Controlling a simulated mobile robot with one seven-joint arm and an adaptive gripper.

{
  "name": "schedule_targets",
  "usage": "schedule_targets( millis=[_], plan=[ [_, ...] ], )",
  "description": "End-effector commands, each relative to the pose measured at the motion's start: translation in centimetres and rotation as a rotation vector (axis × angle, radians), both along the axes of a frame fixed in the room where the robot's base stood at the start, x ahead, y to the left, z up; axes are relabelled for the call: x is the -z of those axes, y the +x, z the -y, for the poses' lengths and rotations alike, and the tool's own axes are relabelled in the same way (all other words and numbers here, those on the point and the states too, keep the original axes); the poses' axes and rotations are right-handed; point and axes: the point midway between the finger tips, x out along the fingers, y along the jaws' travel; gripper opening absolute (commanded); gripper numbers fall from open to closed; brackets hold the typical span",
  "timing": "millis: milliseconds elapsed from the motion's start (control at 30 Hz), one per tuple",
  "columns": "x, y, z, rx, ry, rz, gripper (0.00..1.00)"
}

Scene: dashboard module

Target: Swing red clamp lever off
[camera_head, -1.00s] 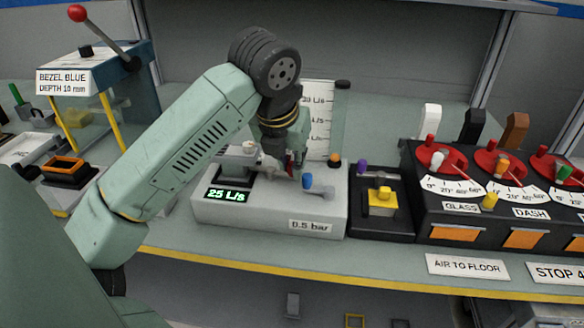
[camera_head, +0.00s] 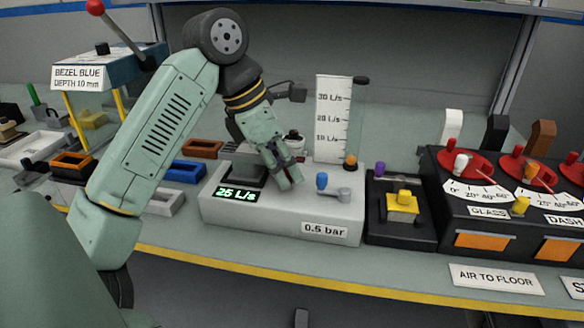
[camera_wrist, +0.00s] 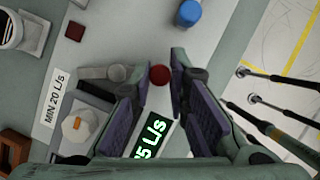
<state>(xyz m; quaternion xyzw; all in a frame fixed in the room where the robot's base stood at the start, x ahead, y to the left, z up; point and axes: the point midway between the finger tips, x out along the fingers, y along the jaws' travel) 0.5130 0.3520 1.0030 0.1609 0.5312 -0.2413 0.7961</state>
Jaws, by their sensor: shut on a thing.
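The red ball knob of the clamp lever (camera_wrist: 160,75) sits between my fingertips in the wrist view. A grey lever arm (camera_wrist: 105,73) lies just left of it, partly behind my left finger. My gripper (camera_wrist: 157,77) is shut on the red knob. In the head view my gripper (camera_head: 290,180) points down, tilted, at the top of the grey test box (camera_head: 270,222), and its fingers hide the knob. A pale part with an orange centre (camera_wrist: 80,126) sits in the dark nest beside the lever.
The green display (camera_head: 235,195) reads 25 L/s. A tall flow scale (camera_head: 334,118) stands behind. A black unit with a yellow block (camera_head: 403,202) is close on the right.

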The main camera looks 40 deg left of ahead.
Motion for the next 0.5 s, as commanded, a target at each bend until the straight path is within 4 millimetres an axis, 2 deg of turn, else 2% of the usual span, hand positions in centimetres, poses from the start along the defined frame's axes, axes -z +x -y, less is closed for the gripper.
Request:
schedule_targets(
  millis=[200,500],
  plan=[
    [-0.3,-0.6,-0.6,0.184,-0.002,-0.002,0.0],
    [-0.2,-1.1,-1.3,0.363,0.0,-0.001,0.0]
  ],
)
